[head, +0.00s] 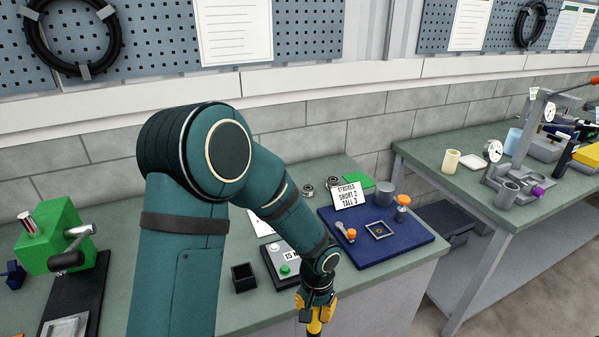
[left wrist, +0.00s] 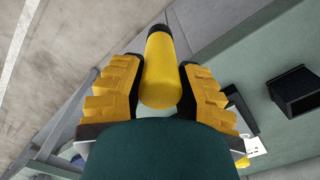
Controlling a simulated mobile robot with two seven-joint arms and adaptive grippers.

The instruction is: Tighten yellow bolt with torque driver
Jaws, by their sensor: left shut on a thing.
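My left gripper (head: 315,318) is low in the head view, in front of the workbench edge. It is shut on a yellow cylinder with a black end, which looks like the torque driver (left wrist: 161,72). In the left wrist view the yellow finger pads of my left gripper (left wrist: 160,88) stand on both sides of it. In the head view the driver is mostly hidden by the gripper. I cannot make out the yellow bolt for certain. My right gripper is not in view.
A blue tray (head: 420,245) holds orange-topped pieces and a sign reading "STROKES SHORT 2 TALL 3". A grey box with a green button (head: 284,269) and a black open bin (head: 244,277) stand left of it. A green machine (head: 50,240) is at left. A second table is at right.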

